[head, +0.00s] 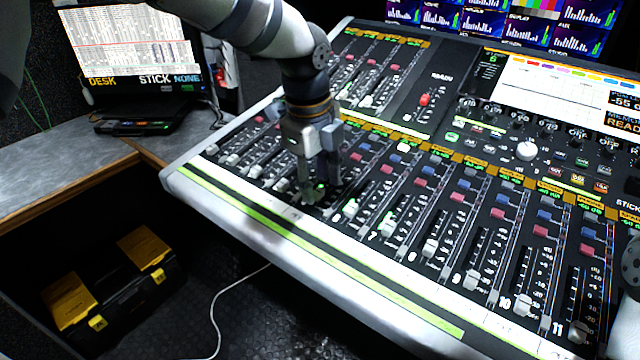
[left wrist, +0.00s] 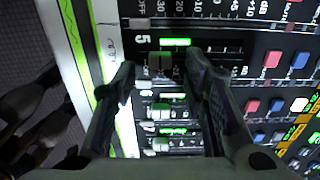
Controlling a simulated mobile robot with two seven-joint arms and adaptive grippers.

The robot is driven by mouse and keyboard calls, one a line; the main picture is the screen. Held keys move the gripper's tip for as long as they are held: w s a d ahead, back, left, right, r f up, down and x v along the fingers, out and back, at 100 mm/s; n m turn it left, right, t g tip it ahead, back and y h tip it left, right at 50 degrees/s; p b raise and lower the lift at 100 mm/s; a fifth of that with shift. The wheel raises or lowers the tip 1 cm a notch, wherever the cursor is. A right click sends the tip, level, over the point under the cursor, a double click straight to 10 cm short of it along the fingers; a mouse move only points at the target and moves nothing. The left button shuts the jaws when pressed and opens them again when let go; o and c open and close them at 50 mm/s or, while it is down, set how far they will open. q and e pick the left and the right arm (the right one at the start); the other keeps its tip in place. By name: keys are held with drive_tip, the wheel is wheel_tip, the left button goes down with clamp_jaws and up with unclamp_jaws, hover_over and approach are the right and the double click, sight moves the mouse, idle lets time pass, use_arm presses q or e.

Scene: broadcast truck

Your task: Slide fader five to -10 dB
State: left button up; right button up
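The mixing desk's fader bank (head: 440,215) runs across the head view. My left gripper (head: 318,195) points down over the left part of the bank, just left of fader six (head: 350,210), and hides the fader under it. In the left wrist view, a grey fader cap (left wrist: 160,64) sits beside the printed 5 (left wrist: 140,40). The two fingers of my left gripper (left wrist: 158,82) stand apart on either side of this cap, along its slot. I see a gap between the fingers; contact with the cap cannot be told. My right gripper is not in view.
Neighbouring fader caps (left wrist: 160,111) sit close by in the left wrist view. Fader seven (head: 388,230) and others continue to the right. A laptop (head: 135,75) stands on the grey side table at left. A black and yellow toolbox (head: 115,300) is on the floor.

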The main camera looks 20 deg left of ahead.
use_arm(q)
drive_tip(key=shift+w+f, duration=0.1)
drive_tip(key=shift+f, duration=0.75)
drive_tip(key=shift+c, duration=0.2)
